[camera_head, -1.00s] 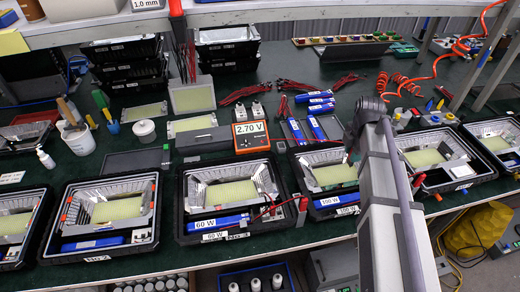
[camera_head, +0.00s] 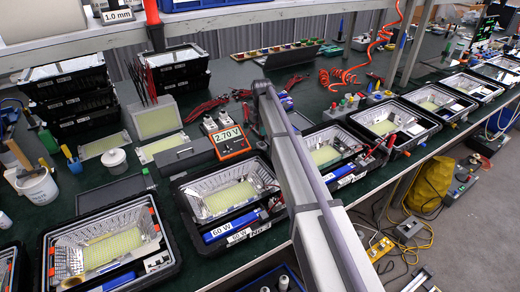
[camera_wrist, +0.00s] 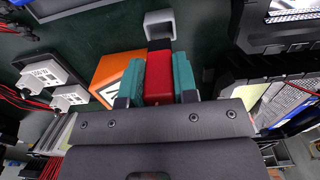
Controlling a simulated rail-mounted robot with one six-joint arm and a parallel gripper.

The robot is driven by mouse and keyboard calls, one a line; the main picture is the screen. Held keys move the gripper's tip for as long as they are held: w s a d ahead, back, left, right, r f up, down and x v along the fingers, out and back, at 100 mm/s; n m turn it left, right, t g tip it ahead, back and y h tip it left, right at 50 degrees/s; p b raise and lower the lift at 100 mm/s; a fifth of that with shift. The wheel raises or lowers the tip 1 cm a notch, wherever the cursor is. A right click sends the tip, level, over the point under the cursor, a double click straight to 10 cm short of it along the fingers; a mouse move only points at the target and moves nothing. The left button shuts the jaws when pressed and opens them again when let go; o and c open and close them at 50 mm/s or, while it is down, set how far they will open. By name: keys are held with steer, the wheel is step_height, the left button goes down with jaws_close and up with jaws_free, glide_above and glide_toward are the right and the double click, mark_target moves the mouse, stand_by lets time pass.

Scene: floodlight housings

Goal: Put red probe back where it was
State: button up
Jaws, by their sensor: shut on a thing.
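In the wrist view my gripper (camera_wrist: 158,85) is shut on the red probe (camera_wrist: 158,72), with a teal finger pad on each side of it. A small grey square holder (camera_wrist: 172,17) is just beyond the probe's far end; whether they touch is unclear. The orange meter (camera_wrist: 112,68) is close to the left of the gripper. In the head view the meter (camera_head: 232,143) reads 2.70 V. My arm crosses that view right of the meter and hides the gripper and probe.
White plug-like blocks with red leads (camera_wrist: 42,75) are left of the meter in the wrist view. A black floodlight housing (camera_wrist: 265,75) is close at right. In the head view, open housings (camera_head: 105,240) line the bench front, with stacked black housings (camera_head: 68,92) behind.

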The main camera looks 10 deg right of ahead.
mark_target(261, 138)
step_height(261, 138, down, 5)
steer(key=b, duration=0.3)
steer(key=shift+r+b, duration=0.1)
steer(key=shift+b, duration=0.2)
steer(key=shift+r, duration=0.25)
jaws_close()
steer(key=shift+f, duration=0.2)
steer(key=o, duration=0.9)
jaws_free()
steer(key=shift+r, duration=0.1)
